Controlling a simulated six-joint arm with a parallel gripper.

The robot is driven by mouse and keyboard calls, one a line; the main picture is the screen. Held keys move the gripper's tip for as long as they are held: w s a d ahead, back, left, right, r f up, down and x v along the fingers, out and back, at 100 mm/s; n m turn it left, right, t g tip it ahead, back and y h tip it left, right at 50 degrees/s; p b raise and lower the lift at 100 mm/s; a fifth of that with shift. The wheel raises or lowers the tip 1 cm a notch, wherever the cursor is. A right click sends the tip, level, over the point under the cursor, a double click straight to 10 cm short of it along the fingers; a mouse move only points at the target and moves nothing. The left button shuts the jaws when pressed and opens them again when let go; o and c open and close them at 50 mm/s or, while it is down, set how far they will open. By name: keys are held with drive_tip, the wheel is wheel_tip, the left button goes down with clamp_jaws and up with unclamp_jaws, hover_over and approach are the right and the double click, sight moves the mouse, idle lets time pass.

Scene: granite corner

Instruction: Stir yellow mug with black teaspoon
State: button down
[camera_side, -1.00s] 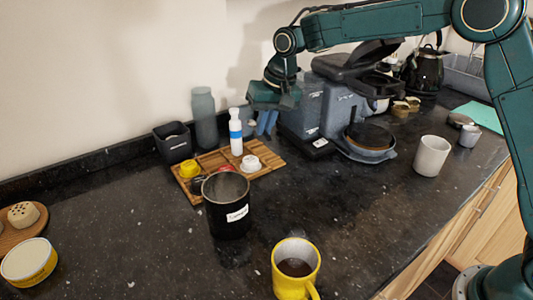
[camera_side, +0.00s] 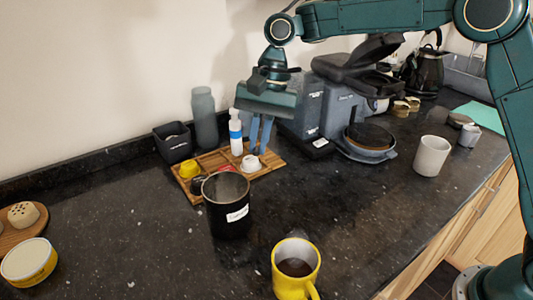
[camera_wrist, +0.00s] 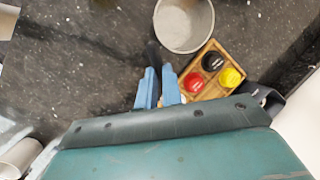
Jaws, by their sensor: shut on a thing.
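The yellow mug (camera_side: 284,289) stands upright at the front of the counter in the side view, with dark liquid inside and its handle at the lower right. My gripper (camera_side: 259,148) points down over the right part of the wooden tray, behind and left of the mug. In the wrist view, the blue fingers of my gripper (camera_wrist: 159,88) are close together around a slim dark thing, which seems to be the black teaspoon (camera_wrist: 152,52). Most of the spoon is hidden, and in the side view I cannot make it out.
A black canister (camera_side: 228,215) stands between the tray (camera_side: 192,190) and the mug. A white bottle with a blue band (camera_side: 235,132) is beside my gripper. A coffee machine (camera_side: 340,105) is to the right, and a white cup (camera_side: 431,156) farther right. The counter right of the yellow mug is clear.

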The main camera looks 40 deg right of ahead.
drive_tip(key=s+a+r+m+g+y, duration=0.1)
drive_tip(key=s+a+r+g+y, duration=0.1)
drive_tip(key=s, duration=0.8)
drive_tip(key=s+a+r+m+g+y, duration=0.1)
drive_tip(key=s+a+r+g+y, duration=0.1)
drive_tip(key=s, duration=0.8)
wheel_tip(320, 180, up, 2)
drive_tip(key=shift+s+a+r+m+g+y, duration=0.1)
drive_tip(key=shift+s+a+m+g+y, duration=0.2)
drive_tip(key=shift+a+y, duration=0.7)
drive_tip(key=shift+w+a+f, duration=0.1)
drive_tip(key=shift+f, duration=0.15)
drive_tip(key=shift+w+d+f, duration=0.15)
drive_tip(key=shift+f, duration=1.75)
drive_tip(key=shift+w+d+f, duration=0.15)
drive_tip(key=shift+f, duration=1.75)
drive_tip(key=shift+w+d+f, duration=0.15)
drive_tip(key=shift+f, duration=1.75)
drive_tip(key=shift+w+d, duration=0.25)
